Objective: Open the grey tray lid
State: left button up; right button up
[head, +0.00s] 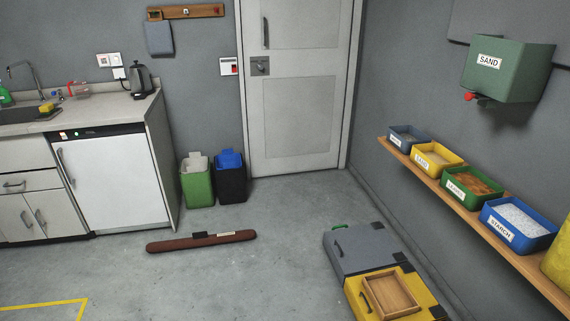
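The grey lid (366,246) lies flat at the lower right, low on the floor beside the right wall. It looks shut. A dark handle stands on its left part, and dark pieces that look like hinges show at its right edge. A small green part sticks out at its far left corner. What is under the lid is hidden. Neither of my grippers is in view.
A yellow lid (411,283) adjoins the grey one on the near side, with a wooden tray (391,295) on it. A wall shelf (463,204) with several bins runs above, at right. A brown bar (201,241) lies on the floor.

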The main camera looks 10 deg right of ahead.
aim_at(360, 248)
jog(key=i+z, duration=0.15)
jog(key=i, duration=0.3)
jog(key=i+j+z, duration=0.2)
jog(key=i, duration=0.2)
jog(key=i+j+z, duration=0.15)
jog(key=i, duration=0.3)
jog(key=i+j+z, duration=0.2)
jog(key=i, duration=0.2)
